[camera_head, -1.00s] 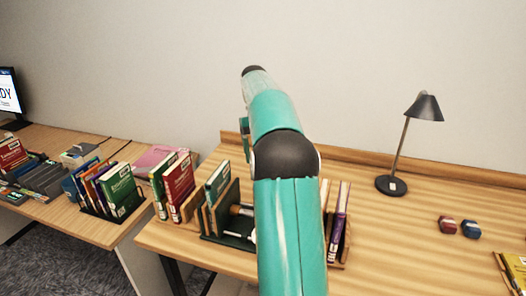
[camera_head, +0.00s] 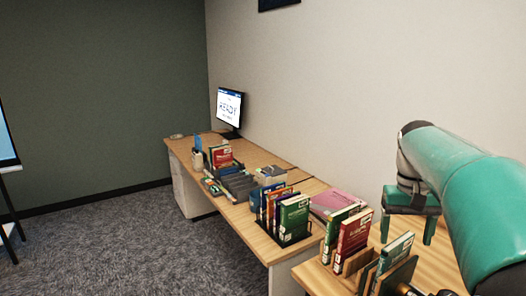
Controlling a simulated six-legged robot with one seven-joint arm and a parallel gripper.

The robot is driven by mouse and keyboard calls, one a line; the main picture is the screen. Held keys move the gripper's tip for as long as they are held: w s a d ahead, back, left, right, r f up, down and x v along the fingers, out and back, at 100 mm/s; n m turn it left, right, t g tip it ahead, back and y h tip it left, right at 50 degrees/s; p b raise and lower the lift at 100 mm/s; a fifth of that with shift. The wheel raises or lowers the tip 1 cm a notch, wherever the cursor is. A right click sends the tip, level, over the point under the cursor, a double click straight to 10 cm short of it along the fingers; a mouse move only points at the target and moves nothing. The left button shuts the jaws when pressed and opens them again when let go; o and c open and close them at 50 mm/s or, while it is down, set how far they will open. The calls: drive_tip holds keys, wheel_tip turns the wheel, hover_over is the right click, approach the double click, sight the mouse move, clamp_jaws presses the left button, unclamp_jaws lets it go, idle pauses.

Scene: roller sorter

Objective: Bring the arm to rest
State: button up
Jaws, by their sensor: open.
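My arm (camera_head: 465,195), teal with a dark joint, reaches in from the right edge of the head view. My gripper (camera_head: 408,238) hangs below the arm's far end, its two teal fingers apart and pointing down. Nothing shows between them. It appears over the near desk, above and behind the row of books there; its exact height cannot be told. The rest of the arm is cut off by the picture's edge.
The near desk (camera_head: 322,284) carries upright books, including a red book (camera_head: 353,234). The far desk (camera_head: 262,245) holds racked books (camera_head: 290,216), a grey sorter-like unit (camera_head: 238,184) and a monitor (camera_head: 229,108). Open carpet (camera_head: 120,235) lies left. A screen on a stand (camera_head: 6,140) is at the left edge.

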drive_tip(key=s+a+f+n+t, duration=0.1)
drive_tip(key=s+a+f+t, duration=0.2)
drive_tip(key=s+a, duration=0.5)
drive_tip(key=s+a+f+n+t, duration=0.2)
drive_tip(key=s+a+f, duration=0.3)
drive_tip(key=a, duration=0.6)
drive_tip(key=s+t, duration=0.1)
drive_tip(key=s, duration=0.1)
drive_tip(key=shift+s+a, duration=0.2)
drive_tip(key=shift+s, duration=0.15)
idle(0.4)
